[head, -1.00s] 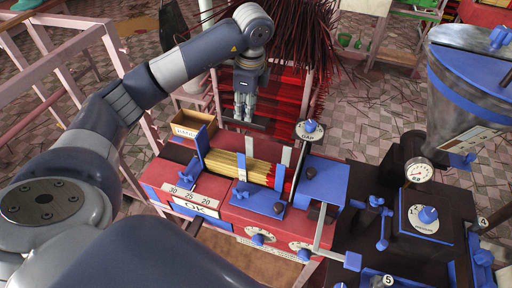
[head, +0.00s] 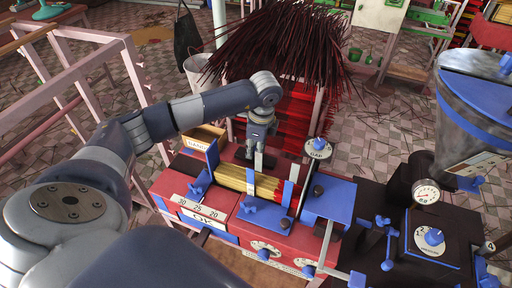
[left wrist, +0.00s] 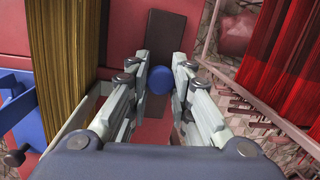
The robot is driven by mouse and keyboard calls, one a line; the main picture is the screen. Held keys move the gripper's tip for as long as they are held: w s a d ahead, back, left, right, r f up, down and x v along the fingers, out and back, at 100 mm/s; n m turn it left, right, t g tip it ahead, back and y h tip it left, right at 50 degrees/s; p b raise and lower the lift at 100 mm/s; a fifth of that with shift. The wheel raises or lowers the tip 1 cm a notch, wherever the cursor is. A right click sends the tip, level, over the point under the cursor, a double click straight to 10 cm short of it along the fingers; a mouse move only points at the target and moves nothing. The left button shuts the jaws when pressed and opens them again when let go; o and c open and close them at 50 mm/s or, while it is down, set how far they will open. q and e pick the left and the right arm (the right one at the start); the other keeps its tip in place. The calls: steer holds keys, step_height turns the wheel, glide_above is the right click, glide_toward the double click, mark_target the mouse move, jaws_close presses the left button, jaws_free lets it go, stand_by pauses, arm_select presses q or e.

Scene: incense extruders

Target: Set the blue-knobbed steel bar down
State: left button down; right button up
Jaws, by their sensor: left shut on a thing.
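The blue-knobbed steel bar is dark and flat. In the left wrist view its blue knob (left wrist: 159,80) sits between the fingertips of my left gripper (left wrist: 160,76), which is shut on it. The dark bar (left wrist: 165,35) runs out beneath the knob, over a red surface. In the head view my left gripper (head: 258,142) points down just behind the incense sticks, with the bar (head: 241,157) below it, partly hidden. I cannot tell whether the bar touches anything underneath. My right gripper is not in view.
The incense sticks (head: 245,184) lie in a trough between blue end plates on the red machine (head: 230,225). A cardboard box (head: 206,137) is left of the gripper. A rack of red sticks (head: 290,120) stands behind. A blue-lidded hopper (head: 480,100) is at the right.

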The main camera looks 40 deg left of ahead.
arm_select(q)
steer(key=c, duration=1.4)
jaws_free()
steer(key=shift+r, duration=0.15)
steer(key=shift+s+d+r+b, duration=0.1)
steer(key=shift+d+r+b, duration=0.25)
steer(key=shift+r, duration=1.6)
steer(key=shift+s+d+r+b, duration=0.1)
steer(key=shift+d+r+b, duration=0.25)
steer(key=shift+r, duration=1.65)
steer(key=shift+s+d+r+b, duration=0.15)
steer(key=shift+r+b, duration=0.3)
steer(key=shift+r, duration=1.5)
steer(key=shift+w, duration=0.1)
